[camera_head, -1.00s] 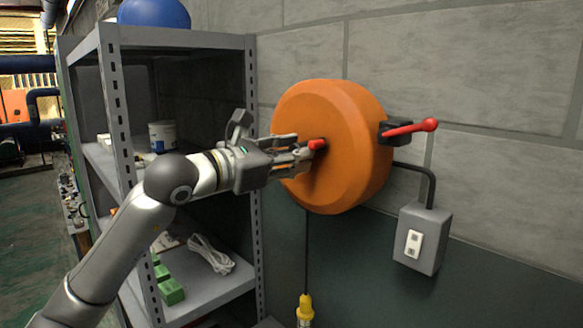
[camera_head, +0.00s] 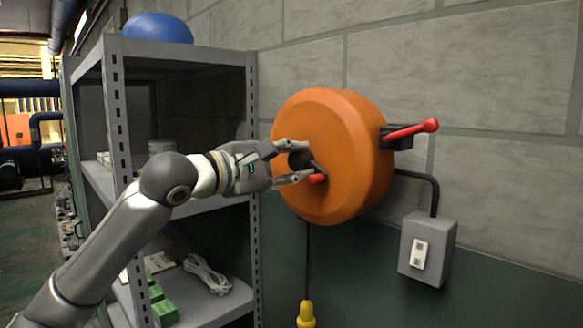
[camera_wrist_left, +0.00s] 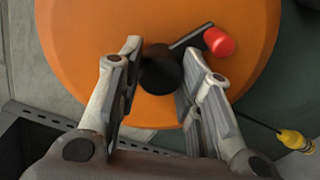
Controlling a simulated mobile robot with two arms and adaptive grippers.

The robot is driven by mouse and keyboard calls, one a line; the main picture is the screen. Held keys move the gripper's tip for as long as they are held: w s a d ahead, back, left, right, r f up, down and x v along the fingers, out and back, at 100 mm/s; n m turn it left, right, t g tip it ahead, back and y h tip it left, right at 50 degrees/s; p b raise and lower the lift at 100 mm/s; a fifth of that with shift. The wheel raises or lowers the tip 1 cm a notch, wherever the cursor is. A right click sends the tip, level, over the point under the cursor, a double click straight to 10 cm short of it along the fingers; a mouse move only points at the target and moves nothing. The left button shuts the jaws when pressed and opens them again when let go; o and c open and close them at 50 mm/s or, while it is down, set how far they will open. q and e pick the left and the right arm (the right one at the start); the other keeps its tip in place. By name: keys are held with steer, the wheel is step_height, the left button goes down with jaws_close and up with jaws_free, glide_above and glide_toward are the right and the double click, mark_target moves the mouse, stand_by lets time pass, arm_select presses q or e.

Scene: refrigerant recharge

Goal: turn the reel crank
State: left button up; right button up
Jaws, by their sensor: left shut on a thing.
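The orange reel (camera_head: 345,130) is mounted on the block wall. Its crank has a dark round hub (camera_head: 298,159), a short dark arm and a red knob (camera_head: 317,179), which now sits low and right of the hub. My left gripper (camera_head: 284,162) reaches in from the left at the reel's face. In the left wrist view its two fingers (camera_wrist_left: 162,52) stand on either side of the dark hub (camera_wrist_left: 160,76), shut on it. The red knob (camera_wrist_left: 219,41) is outside the fingers, beyond the right one. My right gripper is not in view.
A red lever (camera_head: 412,131) sticks out right of the reel. A grey switch box (camera_head: 427,247) hangs below it. A grey metal shelf (camera_head: 180,50) stands close on the left. A yellow plug (camera_head: 306,312) hangs under the reel.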

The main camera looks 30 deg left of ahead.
arm_select(q)
steer(key=m+b, duration=0.1)
steer(key=m, duration=0.4)
steer(key=shift+m, duration=0.7)
steer(key=o, duration=1)
steer(key=shift+o, duration=0.2)
steer(key=shift+s, duration=0.1)
steer(key=v, duration=1.1)
steer(key=shift+s, duration=0.35)
steer(key=shift+a, duration=0.1)
